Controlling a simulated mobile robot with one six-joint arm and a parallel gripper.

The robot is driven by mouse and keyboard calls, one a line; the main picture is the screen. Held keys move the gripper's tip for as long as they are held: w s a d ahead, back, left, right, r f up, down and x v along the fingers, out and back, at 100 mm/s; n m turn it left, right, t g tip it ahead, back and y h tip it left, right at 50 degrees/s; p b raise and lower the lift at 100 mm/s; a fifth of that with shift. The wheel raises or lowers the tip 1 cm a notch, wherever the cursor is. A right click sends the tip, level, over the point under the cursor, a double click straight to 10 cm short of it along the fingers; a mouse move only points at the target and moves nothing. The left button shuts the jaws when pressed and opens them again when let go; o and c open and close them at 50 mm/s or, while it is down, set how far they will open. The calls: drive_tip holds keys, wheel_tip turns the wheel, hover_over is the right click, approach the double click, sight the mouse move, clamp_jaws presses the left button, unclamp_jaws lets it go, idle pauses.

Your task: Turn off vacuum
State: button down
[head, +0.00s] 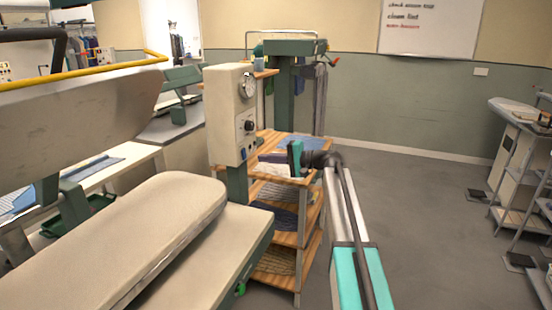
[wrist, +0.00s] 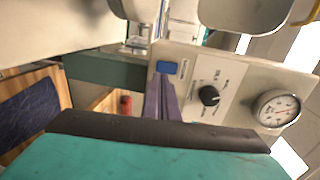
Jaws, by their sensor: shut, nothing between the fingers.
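A beige control box (head: 229,110) stands on a green post beside the pressing board. Its panel carries a round gauge (wrist: 277,108), a black knob (wrist: 209,95) and a blue switch (wrist: 167,67). The lettering is too small to read surely, so I cannot tell which control is marked vacuum. In the head view the blue switch (head: 249,154) is low on the panel, below the knob. My gripper (head: 296,158) is to the right of the box, apart from it. In the wrist view my gripper (wrist: 160,82) is shut and empty, its narrow fingers pointing toward the switch's side of the panel.
A padded pressing board (head: 150,230) lies at the left under a raised upper plate (head: 80,110). Open floor (head: 420,200) lies to the right, with metal stands at the far right.

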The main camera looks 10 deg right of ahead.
sight(245, 159)
drive_tip(key=shift+p+x, duration=0.45)
drive_tip(key=shift+x, duration=2.25)
drive_tip(key=shift+a, duration=0.1)
drive_tip(key=shift+a+b, duration=0.35)
drive_tip(key=shift+a, duration=0.05)
drive_tip(key=shift+a+f+y, duration=0.1)
drive_tip(key=shift+f+y, duration=0.05)
drive_tip(key=shift+y, duration=0.15)
drive_tip(key=shift+d, duration=0.45)
drive_tip(key=f+b+v, duration=0.2)
drive_tip(key=f+v, duration=0.1)
drive_tip(key=v, duration=1)
drive_tip(key=shift+s+d, duration=0.35)
drive_tip(key=shift+s, duration=0.1)
